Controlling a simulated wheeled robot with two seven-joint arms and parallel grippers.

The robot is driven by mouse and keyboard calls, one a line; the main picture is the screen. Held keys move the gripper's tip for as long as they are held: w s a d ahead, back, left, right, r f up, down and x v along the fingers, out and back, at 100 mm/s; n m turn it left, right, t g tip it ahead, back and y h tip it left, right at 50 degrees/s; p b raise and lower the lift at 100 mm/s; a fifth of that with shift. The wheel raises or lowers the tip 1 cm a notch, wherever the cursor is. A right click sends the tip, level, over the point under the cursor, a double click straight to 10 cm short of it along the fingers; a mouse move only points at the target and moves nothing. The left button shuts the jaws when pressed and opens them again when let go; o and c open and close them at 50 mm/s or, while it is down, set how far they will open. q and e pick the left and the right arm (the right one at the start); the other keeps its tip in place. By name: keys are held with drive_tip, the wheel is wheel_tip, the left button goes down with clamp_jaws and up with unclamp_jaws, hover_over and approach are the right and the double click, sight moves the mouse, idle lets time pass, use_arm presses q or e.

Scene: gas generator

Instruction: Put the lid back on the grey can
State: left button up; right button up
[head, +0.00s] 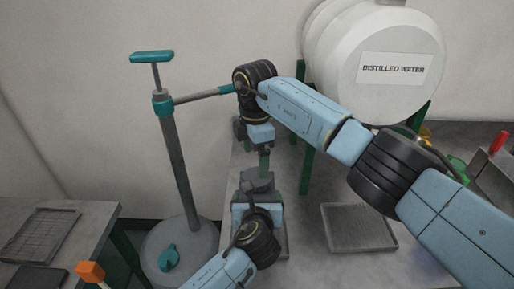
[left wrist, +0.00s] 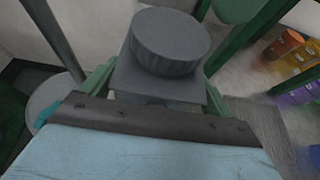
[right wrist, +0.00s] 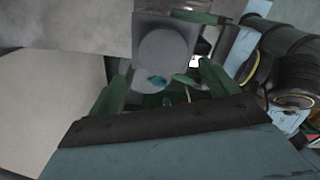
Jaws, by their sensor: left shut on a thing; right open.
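The grey can (left wrist: 150,82) has a square body and stands upright between the green fingers of my left gripper (left wrist: 158,92), which is shut on it. The round dark grey lid (left wrist: 170,42) sits on top of the can; whether it is fully seated I cannot tell. In the head view the can (head: 257,181) is above my left gripper (head: 258,205). My right gripper (head: 264,160) is just above the can, open and empty. In the right wrist view the lid (right wrist: 164,52) lies just beyond the spread fingers of my right gripper (right wrist: 163,82).
A teal-handled pump (head: 178,165) stands at left on a round base. A white distilled water tank (head: 345,50) on green legs is at the back right. A mesh tray (head: 358,228) lies on the right table. Colored containers (left wrist: 290,60) show at right in the left wrist view.

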drive_tip(key=n, duration=0.3)
drive_tip(key=shift+r+n, duration=0.2)
drive_tip(key=shift+n, duration=0.2)
drive_tip(key=n, duration=0.5)
drive_tip(key=shift+d+r+n, duration=0.1)
drive_tip(key=shift+r+n, duration=0.05)
drive_tip(key=shift+n, duration=0.15)
drive_tip(key=n, duration=0.3)
drive_tip(key=shift+r+n, duration=0.15)
drive_tip(key=shift+n, duration=0.25)
drive_tip(key=n, duration=0.3)
drive_tip(key=shift+r+n, duration=0.15)
drive_tip(key=shift+n, duration=0.25)
drive_tip(key=n, duration=0.3)
drive_tip(key=shift+s+r, duration=0.1)
drive_tip(key=n, duration=0.4)
drive_tip(key=shift+d+r, duration=0.1)
drive_tip(key=n, duration=0.3)
drive_tip(key=shift+r+n, duration=0.15)
drive_tip(key=shift+n, duration=0.25)
drive_tip(key=n, duration=0.4)
drive_tip(key=shift+s+r, duration=0.1)
